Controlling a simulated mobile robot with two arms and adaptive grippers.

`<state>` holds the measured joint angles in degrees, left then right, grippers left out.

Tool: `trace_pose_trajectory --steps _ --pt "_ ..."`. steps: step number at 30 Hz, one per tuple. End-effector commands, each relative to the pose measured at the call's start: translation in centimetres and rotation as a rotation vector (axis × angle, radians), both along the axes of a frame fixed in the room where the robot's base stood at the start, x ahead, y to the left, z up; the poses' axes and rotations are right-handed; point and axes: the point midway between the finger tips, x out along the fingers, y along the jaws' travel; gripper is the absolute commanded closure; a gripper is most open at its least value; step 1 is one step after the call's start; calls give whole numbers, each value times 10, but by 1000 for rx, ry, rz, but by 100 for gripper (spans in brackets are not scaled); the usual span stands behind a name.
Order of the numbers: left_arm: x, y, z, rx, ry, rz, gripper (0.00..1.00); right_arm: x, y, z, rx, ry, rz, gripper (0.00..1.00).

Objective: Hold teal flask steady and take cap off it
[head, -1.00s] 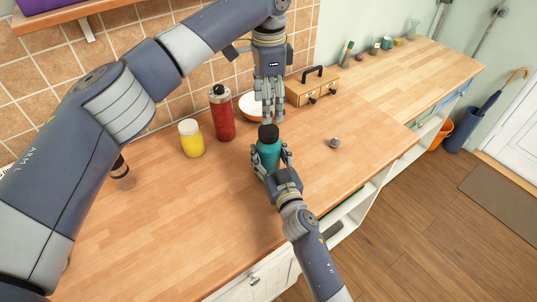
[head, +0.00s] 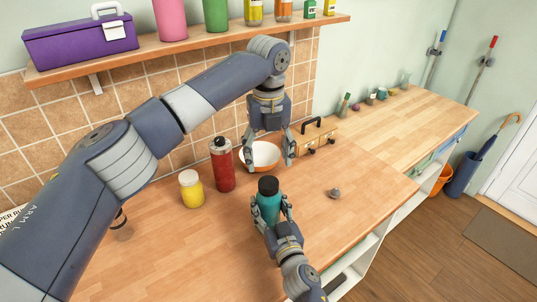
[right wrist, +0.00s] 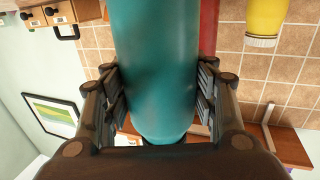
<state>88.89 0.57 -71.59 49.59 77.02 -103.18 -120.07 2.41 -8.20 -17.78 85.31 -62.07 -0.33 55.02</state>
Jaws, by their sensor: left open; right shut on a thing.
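The teal flask (head: 269,208) stands upright on the wooden counter with its black cap (head: 268,186) on top. My right gripper (head: 272,222) is shut on the flask's body from the front.
A red bottle (head: 222,165), a yellow jar (head: 191,189) and a white-and-orange bowl (head: 262,154) stand behind and left. A wooden box (head: 315,138) with a black handle is behind right. A small grey object (head: 334,193) lies right of the flask.

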Motion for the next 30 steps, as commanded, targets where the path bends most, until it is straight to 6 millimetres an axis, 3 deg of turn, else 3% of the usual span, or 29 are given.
trace_pose_trajectory --steps 6,13,24,30 --pt "0 0 0 0 0 -273 37 1 0 2 1 -4 1 100" --pt "0 0 -4 0 1 -376 37 0 0 2 2 -5 1 100" --pt "-1 1 -57 1 2 -378 37 1 1 3 2 -5 1 100" --pt "0 0 -76 -1 1 -377 37 1 1 3 2 -5 1 100"
